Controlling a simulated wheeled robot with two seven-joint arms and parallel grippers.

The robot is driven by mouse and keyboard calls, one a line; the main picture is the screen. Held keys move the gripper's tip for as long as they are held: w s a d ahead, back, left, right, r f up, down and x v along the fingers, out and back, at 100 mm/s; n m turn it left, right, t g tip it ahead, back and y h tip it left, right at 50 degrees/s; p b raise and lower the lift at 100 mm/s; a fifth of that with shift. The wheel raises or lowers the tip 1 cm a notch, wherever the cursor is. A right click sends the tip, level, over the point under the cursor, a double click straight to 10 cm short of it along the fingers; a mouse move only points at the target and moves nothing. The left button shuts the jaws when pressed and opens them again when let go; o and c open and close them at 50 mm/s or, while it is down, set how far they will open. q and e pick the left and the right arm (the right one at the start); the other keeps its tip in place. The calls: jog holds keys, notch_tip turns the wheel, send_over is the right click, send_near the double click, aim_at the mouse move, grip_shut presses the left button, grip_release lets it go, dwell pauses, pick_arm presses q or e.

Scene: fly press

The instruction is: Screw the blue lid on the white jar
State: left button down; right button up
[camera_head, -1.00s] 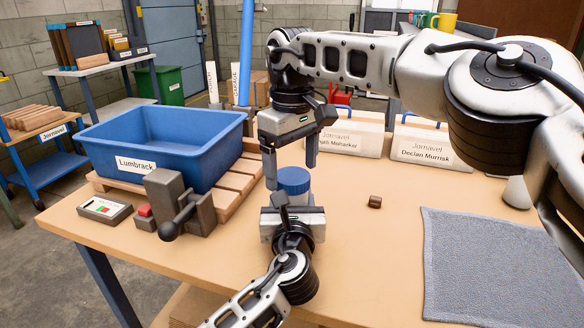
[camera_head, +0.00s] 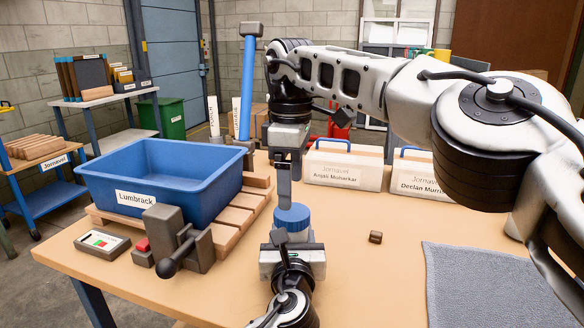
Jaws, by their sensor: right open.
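The blue lid (camera_head: 292,217) shows level just beyond my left gripper, at the jar's place. The white jar under it is hidden behind that gripper, so I cannot tell how the lid sits on it. My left gripper (camera_head: 292,245) comes from the near side, low over the table, in front of the jar. Its fingertips are hidden, so its grip does not show. My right gripper (camera_head: 288,183) points down right above the lid, open and empty. Its fingers are seen nearly edge-on, with the lower tip close to the lid's top.
A blue crate (camera_head: 120,199) labelled Lumbrack stands on a wooden pallet (camera_head: 240,207) at the left. A grey vise-like press (camera_head: 168,228) stands before it. A small brown block (camera_head: 376,237) and a grey mat (camera_head: 480,285) lie to the right. Name signs (camera_head: 342,165) stand behind.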

jog(key=n, duration=0.5)
jog(key=shift+a+r, duration=0.1)
jog(key=shift+r, duration=0.1)
jog(key=n, duration=0.5)
jog(key=shift+r, duration=0.2)
jog(key=n, duration=0.5)
jog(key=shift+r, duration=0.2)
jog(key=n, duration=0.5)
jog(key=shift+r, duration=0.15)
jog(key=n, duration=0.5)
jog(key=shift+r, duration=0.1)
jog(key=n, duration=0.5)
jog(key=shift+r, duration=0.15)
jog(key=n, duration=0.9)
jog(key=shift+r, duration=0.15)
